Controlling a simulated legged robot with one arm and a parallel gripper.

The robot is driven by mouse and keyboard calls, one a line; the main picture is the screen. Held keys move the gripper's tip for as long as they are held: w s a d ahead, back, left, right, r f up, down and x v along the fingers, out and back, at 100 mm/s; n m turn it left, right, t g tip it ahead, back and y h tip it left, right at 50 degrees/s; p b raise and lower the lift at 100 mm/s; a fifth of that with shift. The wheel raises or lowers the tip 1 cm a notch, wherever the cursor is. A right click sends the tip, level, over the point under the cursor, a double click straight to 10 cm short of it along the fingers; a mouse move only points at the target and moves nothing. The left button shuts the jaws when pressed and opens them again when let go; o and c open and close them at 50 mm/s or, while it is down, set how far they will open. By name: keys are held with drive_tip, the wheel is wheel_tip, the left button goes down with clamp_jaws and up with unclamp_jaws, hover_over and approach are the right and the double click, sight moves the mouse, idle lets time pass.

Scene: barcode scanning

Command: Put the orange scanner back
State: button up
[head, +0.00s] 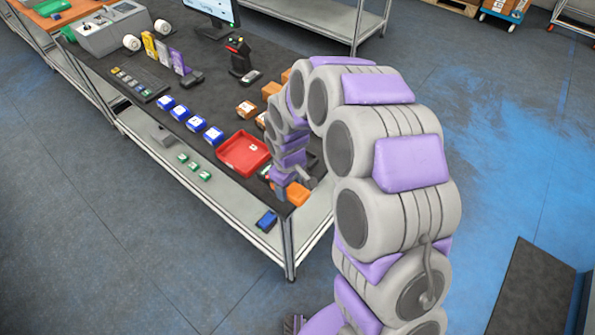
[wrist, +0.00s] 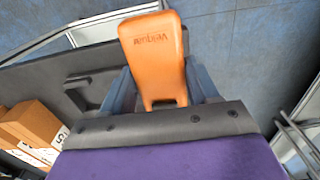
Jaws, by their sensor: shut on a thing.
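The orange scanner (wrist: 155,60) fills the middle of the wrist view, with its handle towards my gripper. My gripper (wrist: 162,95) is shut on it, one finger on each side. In the head view the orange scanner (head: 297,194) shows at the near end of the dark tabletop, partly hidden by my gripper (head: 290,190). Whether the scanner touches the tabletop cannot be told. A dark upright device (head: 240,58) with red and green parts stands further back on the table; I cannot tell if it is the scanner's holder.
A red tray (head: 243,152) lies beside my gripper. Several blue-and-white boxes (head: 197,124) line the table (head: 140,105). Brown boxes (head: 247,108) lie close to my arm and also show in the wrist view (wrist: 33,122).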

drive_tip(key=w, duration=0.2)
drive_tip(key=w+d, duration=0.1)
drive_tip(key=w, duration=0.2)
drive_tip(key=w+b, duration=0.1)
drive_tip(key=w, duration=0.1)
drive_tip(key=shift+w+d+f, duration=0.15)
drive_tip(key=shift+f, duration=0.25)
drive_tip(key=shift+w+d, duration=0.5)
drive_tip(key=shift+d, duration=0.1)
drive_tip(key=f, duration=0.1)
drive_tip(key=f+b, duration=0.1)
drive_tip(key=f, duration=0.1)
drive_tip(key=shift+a+f, duration=0.2)
drive_tip(key=shift+a, duration=0.15)
drive_tip(key=shift+a+f, duration=0.15)
drive_tip(key=o, duration=0.9)
drive_tip(key=shift+d, duration=0.35)
drive_tip(key=shift+o, duration=0.2)
drive_tip(key=shift+a, duration=0.25)
